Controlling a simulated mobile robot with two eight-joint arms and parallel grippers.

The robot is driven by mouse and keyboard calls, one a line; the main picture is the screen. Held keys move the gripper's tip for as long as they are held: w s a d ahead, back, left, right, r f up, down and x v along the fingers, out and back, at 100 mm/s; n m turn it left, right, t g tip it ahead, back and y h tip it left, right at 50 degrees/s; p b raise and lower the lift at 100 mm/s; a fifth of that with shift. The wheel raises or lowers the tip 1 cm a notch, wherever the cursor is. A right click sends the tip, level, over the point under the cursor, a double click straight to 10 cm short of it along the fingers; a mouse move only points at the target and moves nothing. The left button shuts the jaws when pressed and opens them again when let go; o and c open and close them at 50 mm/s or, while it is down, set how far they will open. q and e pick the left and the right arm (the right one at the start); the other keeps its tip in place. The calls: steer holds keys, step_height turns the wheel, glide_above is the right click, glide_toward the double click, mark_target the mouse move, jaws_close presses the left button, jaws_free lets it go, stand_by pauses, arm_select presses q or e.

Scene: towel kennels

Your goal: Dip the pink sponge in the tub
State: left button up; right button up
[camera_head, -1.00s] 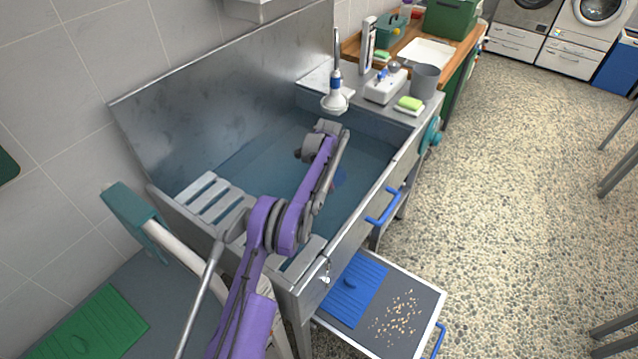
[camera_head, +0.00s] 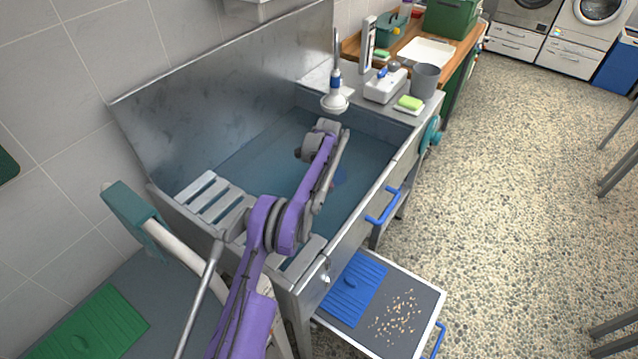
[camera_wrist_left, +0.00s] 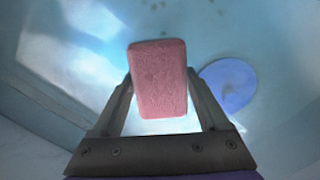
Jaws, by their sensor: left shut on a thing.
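The pink sponge (camera_wrist_left: 158,78) is between the two fingers of my left gripper (camera_wrist_left: 160,95), which is shut on it. In the left wrist view the blue inside of the tub shows behind the sponge. In the head view my left arm reaches over the metal tub (camera_head: 255,165), which holds bluish water. The gripper's fingers and the sponge are hidden behind the arm there, so I cannot tell whether the sponge touches the water. My right gripper is not in view.
A round blue thing (camera_wrist_left: 229,84) lies in the tub beside the sponge. A slatted rack (camera_head: 207,195) is at the tub's near left. A shower head (camera_head: 335,101) hangs over the far end.

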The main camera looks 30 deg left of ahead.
arm_select(q)
step_height(320, 180, up, 13)
steer(key=p, duration=0.4)
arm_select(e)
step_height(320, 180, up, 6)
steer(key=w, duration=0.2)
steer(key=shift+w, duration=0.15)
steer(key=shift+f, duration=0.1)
arm_select(q)
steer(key=shift+r, duration=0.1)
stand_by(0.8)
step_height(320, 180, up, 6)
steer(key=shift+f+p, duration=0.1)
steer(key=shift+p, duration=0.85)
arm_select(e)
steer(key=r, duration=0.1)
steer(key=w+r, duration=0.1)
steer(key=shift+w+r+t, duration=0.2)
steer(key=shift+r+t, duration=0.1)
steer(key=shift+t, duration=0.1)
